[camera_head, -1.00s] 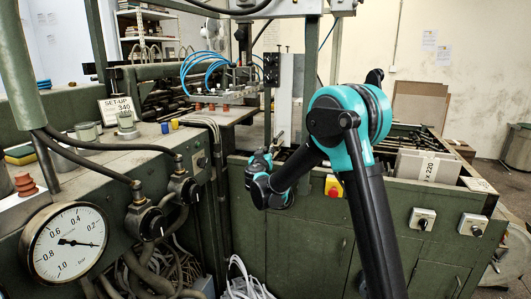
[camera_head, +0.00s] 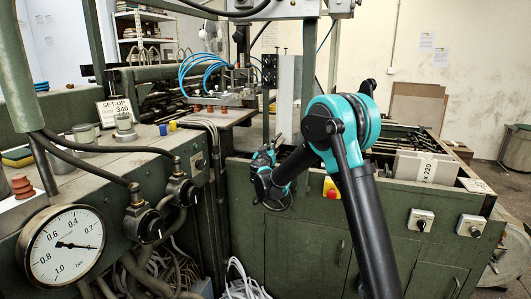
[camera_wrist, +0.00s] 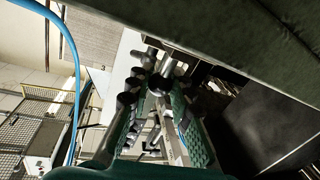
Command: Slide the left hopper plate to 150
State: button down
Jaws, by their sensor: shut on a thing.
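The left hopper plate seems to be the pale upright plate (camera_head: 288,90) at the near end of the green feeder cabinet in the head view. It may also be the white panel (camera_wrist: 124,65) beyond the fingers in the wrist view. My gripper (camera_head: 270,152) is at the cabinet's left end, below the plate, partly hidden by my wrist. In the wrist view, my gripper (camera_wrist: 150,82) has its dark fingertips close together around small metal parts, apparently a knob of the plate. The exact grip is hard to make out. No scale reading is legible.
The green cabinet (camera_head: 310,235) carries grey switches and a red-yellow switch (camera_head: 331,188). A stack marked 220 (camera_head: 426,168) lies in its top. A console with a round gauge (camera_head: 65,246) stands left. A dark green beam (camera_wrist: 235,45) crosses close to my wrist.

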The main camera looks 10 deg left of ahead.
jog(key=c, duration=1.3)
grip_release()
jog(key=shift+c, duration=0.2)
jog(key=shift+s, duration=0.1)
jog(key=shift+s, duration=0.1)
jog(key=s, duration=1.1)
jog(key=shift+s, duration=0.4)
